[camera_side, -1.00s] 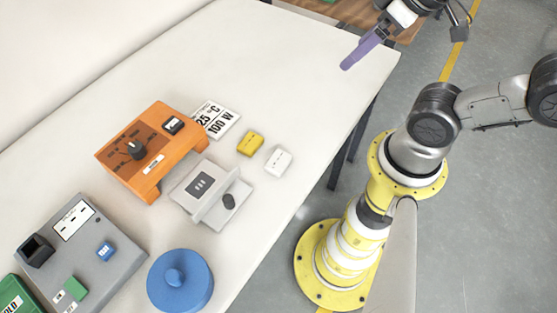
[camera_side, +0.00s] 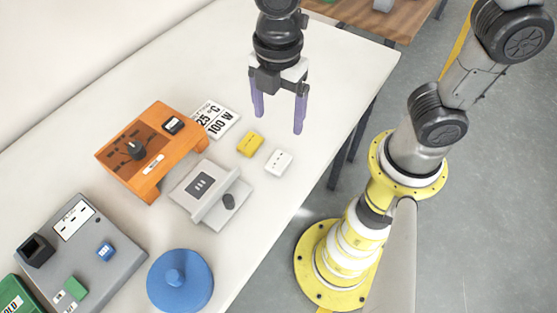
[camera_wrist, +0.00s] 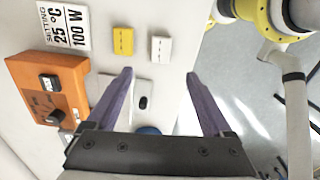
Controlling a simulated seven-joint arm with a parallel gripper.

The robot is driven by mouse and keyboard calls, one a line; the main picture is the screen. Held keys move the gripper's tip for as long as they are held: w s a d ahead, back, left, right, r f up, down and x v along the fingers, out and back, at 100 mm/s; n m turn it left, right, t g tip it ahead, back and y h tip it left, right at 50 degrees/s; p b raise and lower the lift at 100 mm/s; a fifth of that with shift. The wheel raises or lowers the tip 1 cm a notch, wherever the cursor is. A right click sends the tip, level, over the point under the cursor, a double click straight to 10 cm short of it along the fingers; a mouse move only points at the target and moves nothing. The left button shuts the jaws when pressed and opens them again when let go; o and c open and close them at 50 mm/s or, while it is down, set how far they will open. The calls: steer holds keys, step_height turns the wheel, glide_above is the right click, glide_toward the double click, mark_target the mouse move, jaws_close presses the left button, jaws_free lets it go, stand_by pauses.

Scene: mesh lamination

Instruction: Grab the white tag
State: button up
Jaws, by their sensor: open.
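The white tag (camera_side: 279,163) is a small white block with dark dots on its top. It lies on the white table near the edge, to the right of a yellow tag (camera_side: 250,144). In the wrist view the white tag (camera_wrist: 161,49) is beyond the fingertips, between their lines. My gripper (camera_side: 278,122) is open and empty, with two purple fingers pointing down. It is above the table, and in the side view the fingertips appear just above the two tags. In the wrist view my gripper (camera_wrist: 159,72) shows its fingers wide apart.
An orange box (camera_side: 152,150) with a knob and a grey device (camera_side: 211,193) stand left of the tags. A printed sign (camera_side: 215,118) lies behind. A blue round lid (camera_side: 180,280) and a grey panel (camera_side: 80,250) are nearer the front.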

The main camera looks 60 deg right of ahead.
mark_target(279, 160)
step_height(279, 160, down, 13)
steer(key=shift+s, duration=0.1)
stand_by(0.5)
steer(key=shift+c, duration=0.2)
jaws_close()
steer(key=shift+r, duration=0.1)
